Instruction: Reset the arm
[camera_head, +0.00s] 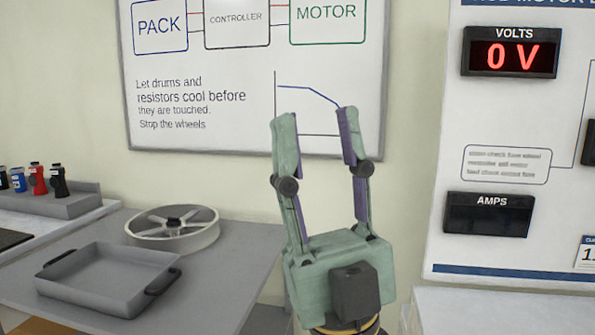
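My gripper (314,118) is raised in the middle of the head view, pointing up in front of the wall. Its two green fingers with purple inner pads stand apart, with nothing between them. The black block on its body faces me. The rest of my arm is below the bottom edge of the picture, so its pose is hidden.
A grey table (215,285) at the left holds an empty grey tray (105,278) with black handles and a spoked wheel (172,228). Several small bottles (38,179) stand behind. A whiteboard (240,90) and a meter panel reading 0 V (510,52) are behind my gripper.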

